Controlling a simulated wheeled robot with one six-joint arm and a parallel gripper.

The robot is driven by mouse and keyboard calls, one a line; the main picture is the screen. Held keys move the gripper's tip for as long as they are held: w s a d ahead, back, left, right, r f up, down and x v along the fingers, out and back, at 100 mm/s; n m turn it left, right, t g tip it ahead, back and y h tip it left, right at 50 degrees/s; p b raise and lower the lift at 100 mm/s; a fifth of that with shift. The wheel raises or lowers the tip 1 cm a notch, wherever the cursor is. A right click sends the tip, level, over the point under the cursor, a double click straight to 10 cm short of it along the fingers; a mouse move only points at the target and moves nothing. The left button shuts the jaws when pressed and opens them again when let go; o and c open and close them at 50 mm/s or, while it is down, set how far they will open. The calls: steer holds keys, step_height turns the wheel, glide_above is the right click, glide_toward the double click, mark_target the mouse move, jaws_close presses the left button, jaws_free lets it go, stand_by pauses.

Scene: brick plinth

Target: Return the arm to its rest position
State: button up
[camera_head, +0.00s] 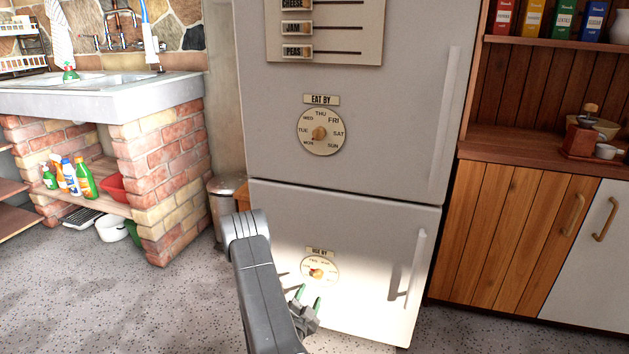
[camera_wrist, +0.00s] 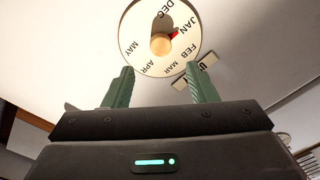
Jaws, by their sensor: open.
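My gripper (camera_head: 309,298) is in front of the lower door of a white fridge (camera_head: 395,120). In the wrist view my gripper (camera_wrist: 162,84) shows two green fingers spread apart with nothing between them. A round month dial (camera_head: 319,270) with a wooden knob is on the lower door, just beyond the fingertips. The dial (camera_wrist: 160,38) is upside down in the wrist view, its red pointer near JAN. The fingers appear apart from the knob. My grey arm reaches up from the bottom of the head view and bends down toward the door.
The upper door has an "EAT BY" weekday dial (camera_head: 320,132) and a slider panel (camera_head: 325,30). A brick sink plinth (camera_head: 165,170) with bottles stands left, beside a metal bin (camera_head: 222,205). A wooden cabinet (camera_head: 510,235) stands right. Speckled floor at the lower left is clear.

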mark_target(318, 276)
steer(key=b+x, duration=0.2)
steer(key=x, duration=0.6)
steer(key=shift+w, duration=0.2)
steer(key=shift+s, duration=0.15)
